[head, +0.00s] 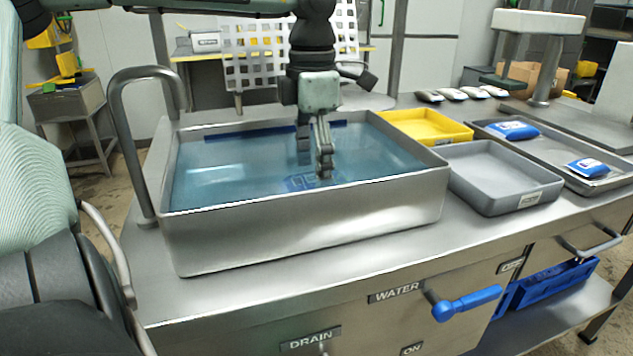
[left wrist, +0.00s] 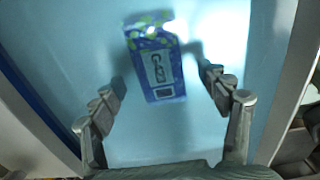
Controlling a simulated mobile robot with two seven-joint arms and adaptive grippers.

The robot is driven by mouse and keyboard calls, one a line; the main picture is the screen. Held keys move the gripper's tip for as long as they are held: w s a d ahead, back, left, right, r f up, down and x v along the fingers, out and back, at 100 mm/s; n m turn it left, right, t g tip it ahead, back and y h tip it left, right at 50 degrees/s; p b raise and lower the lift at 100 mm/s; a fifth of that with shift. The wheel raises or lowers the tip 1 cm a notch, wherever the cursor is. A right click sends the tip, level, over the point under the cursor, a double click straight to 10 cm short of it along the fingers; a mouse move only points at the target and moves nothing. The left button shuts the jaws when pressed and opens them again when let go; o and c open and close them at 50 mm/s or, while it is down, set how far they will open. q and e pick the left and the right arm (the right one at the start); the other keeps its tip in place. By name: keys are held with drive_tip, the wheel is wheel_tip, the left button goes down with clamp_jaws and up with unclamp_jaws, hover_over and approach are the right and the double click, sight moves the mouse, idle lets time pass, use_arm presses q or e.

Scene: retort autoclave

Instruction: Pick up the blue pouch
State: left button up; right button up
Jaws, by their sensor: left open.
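A blue pouch (head: 300,183) with a white label and green-yellow pattern lies in the water of the steel basin (head: 320,222). In the left wrist view the pouch (left wrist: 154,62) shows ahead of the fingertips, a little left of the middle between them. My left gripper (head: 315,158) points down into the basin, above and close to the pouch. Its fingers (left wrist: 163,88) are spread and empty, with no contact visible. The exact depth of the pouch in the water is hard to tell. My right gripper is not in view.
A yellow tray (head: 425,126) and an empty grey tray (head: 502,178) stand right of the basin. Two more blue pouches (head: 513,130) (head: 586,168) lie in a metal tray further right.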

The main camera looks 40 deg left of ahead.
sight(313, 178)
use_arm(q)
drive_tip(key=shift+f, duration=0.55)
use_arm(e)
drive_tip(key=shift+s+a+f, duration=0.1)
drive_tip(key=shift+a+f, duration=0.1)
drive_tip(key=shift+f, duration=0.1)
use_arm(q)
drive_tip(key=c, duration=1.4)
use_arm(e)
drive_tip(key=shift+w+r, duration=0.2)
use_arm(q)
wheel_tip(313, 178, up, 18)
drive_tip(key=shift+r+p, duration=0.1)
drive_tip(key=shift+p, duration=0.25)
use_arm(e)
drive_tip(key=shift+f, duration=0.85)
